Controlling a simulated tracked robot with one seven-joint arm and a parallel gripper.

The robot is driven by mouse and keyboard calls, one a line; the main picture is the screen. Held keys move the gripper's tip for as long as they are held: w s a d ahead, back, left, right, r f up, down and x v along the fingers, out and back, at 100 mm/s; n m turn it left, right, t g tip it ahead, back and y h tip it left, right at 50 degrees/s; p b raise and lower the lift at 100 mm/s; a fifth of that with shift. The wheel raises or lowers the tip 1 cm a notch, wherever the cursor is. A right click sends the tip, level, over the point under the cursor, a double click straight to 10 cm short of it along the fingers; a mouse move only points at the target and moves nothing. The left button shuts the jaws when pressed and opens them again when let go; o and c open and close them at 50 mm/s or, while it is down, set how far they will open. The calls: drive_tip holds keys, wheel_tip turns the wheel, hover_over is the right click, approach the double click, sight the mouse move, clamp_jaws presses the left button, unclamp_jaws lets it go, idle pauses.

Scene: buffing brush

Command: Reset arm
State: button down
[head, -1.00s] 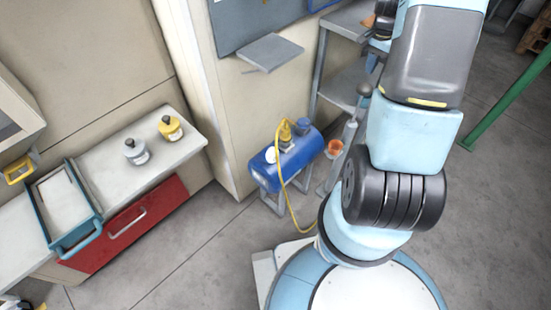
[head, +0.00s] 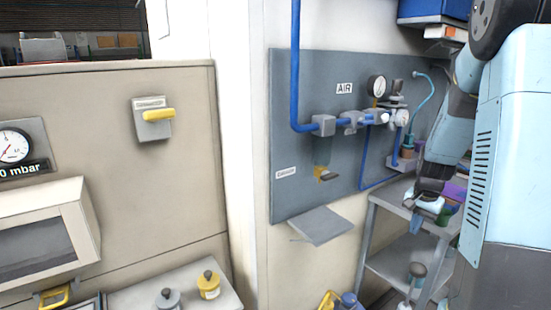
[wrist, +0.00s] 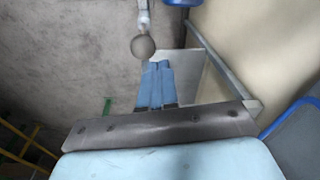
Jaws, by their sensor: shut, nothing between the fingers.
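My gripper (wrist: 157,66) shows in the wrist view as two light-blue fingers lying side by side, shut with nothing between them. A grey ball knob (wrist: 143,47) on a pale stem shows just beyond the fingertips; I cannot tell how far below them it is. In the head view my arm (head: 510,150) stands at the right edge, in front of the shelf unit. Its far end reaches down over the upper shelf, and the fingers are hard to make out there.
A grey shelf unit (head: 365,235) stands at the right, beside a panel (head: 300,115) with blue air pipes and a gauge. A small tilted ledge (head: 322,225) juts out below the panel. A grey pot (head: 168,300) and a yellow pot (head: 208,285) stand on the counter at lower left.

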drive_tip(key=s+a+r+n+t, duration=0.1)
drive_tip(key=s+a+r+n, duration=0.1)
drive_tip(key=s+a+r, duration=0.4)
drive_tip(key=s+a+r+n+t, duration=0.1)
drive_tip(key=s+a+r+n, duration=0.3)
drive_tip(key=r, duration=0.5)
drive_tip(key=s+a+r+n+t, duration=0.1)
drive_tip(key=s+a+r, duration=0.1)
drive_tip(key=s+a, duration=0.2)
drive_tip(key=s+a+r+n+t, duration=0.1)
drive_tip(key=s+a+r+n, duration=0.1)
drive_tip(key=s, duration=0.7)
drive_tip(key=shift+a+r, duration=0.8)
drive_tip(key=shift+a, duration=0.1)
